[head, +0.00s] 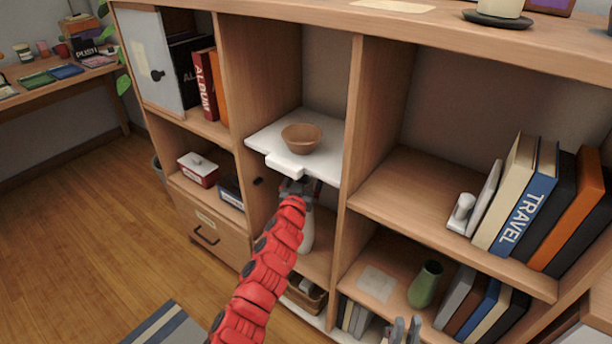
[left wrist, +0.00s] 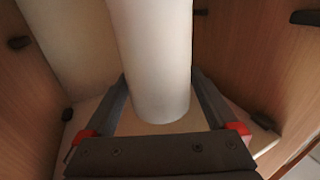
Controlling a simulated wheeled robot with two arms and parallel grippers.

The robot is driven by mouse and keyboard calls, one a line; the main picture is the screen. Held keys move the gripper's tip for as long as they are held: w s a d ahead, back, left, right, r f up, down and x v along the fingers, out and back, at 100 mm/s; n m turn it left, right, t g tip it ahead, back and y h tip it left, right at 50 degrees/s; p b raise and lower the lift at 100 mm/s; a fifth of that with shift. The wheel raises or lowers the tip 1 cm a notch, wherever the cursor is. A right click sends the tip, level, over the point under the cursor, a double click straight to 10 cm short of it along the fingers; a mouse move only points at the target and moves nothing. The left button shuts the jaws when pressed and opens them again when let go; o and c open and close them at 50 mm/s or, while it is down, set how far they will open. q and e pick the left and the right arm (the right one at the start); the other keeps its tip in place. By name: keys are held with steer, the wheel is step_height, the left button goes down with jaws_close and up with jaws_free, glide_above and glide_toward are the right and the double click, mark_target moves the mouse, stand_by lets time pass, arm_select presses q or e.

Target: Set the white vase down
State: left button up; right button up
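The white vase (head: 307,234) stands upright in the compartment under the white pull-out board, partly hidden by my left arm. Whether the vase's base touches the shelf is hard to tell. My right gripper (head: 407,328) shows only its fingertips at the bottom edge, apart and with nothing visible between them.
The white board (head: 262,137) carries a brown bowl (head: 302,137) right above my left gripper. Wooden dividers close in the compartment. A basket (head: 306,294) sits below. A green vase (head: 425,284) and a pale square mat (head: 377,284) are on the shelf to the right, with books beside and below.

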arm_select(q)
steer(key=shift+s, duration=0.15)
steer(key=v, duration=1.1)
steer(key=shift+s+p, duration=0.35)
steer(key=shift+p, duration=0.1)
steer(key=shift+a+f, duration=0.1)
